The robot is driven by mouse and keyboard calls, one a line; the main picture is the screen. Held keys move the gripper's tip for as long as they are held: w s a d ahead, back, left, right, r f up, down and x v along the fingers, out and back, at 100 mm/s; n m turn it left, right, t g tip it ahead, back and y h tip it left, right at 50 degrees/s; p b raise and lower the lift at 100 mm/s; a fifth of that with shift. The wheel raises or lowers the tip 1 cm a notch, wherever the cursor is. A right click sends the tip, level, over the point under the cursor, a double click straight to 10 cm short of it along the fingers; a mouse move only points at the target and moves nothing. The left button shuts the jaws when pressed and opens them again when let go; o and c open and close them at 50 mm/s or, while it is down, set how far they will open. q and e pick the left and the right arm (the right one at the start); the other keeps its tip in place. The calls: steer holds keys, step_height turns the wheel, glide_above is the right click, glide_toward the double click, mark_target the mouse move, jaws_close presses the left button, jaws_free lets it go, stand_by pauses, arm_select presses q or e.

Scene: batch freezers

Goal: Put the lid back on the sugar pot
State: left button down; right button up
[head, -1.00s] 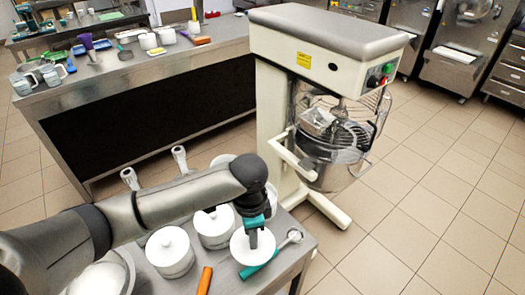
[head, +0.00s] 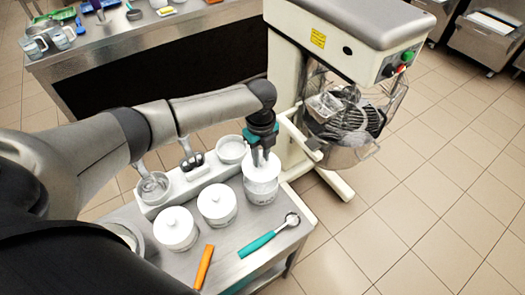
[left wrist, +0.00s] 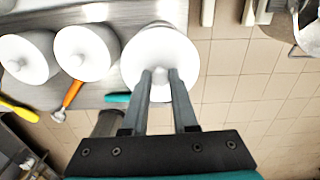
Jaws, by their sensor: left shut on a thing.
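The sugar pot (head: 262,194) is a white round pot at the right end of a row of similar pots on a steel cart. Its white lid (head: 262,168) is over its mouth, roughly level. I cannot tell whether it rests on the rim or is slightly above. My left gripper (head: 262,160) points down, shut on the lid's knob. In the left wrist view, the two fingers (left wrist: 160,76) close around the knob, and the lid (left wrist: 157,48) hides most of the pot below. My right gripper is not in view.
Two lidded white pots (head: 176,229) (head: 217,204) stand to the left. A teal-handled scoop (head: 258,243) and an orange-handled tool (head: 204,267) lie in front. A white bowl (head: 231,149) is behind, and a mixer (head: 345,60) stands close behind on the right.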

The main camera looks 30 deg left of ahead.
arm_select(q)
steer(key=shift+s+f+b, duration=0.1)
steer(key=shift+f+b, duration=1.95)
steer(key=shift+b, duration=0.05)
step_height(320, 180, down, 2)
steer(key=shift+f+b, duration=0.1)
steer(key=shift+b, duration=0.6)
steer(key=shift+p, duration=0.45)
steer(key=shift+f, duration=0.15)
steer(key=shift+p, duration=0.3)
stand_by(0.4)
steer(key=shift+c, duration=0.6)
jaws_free()
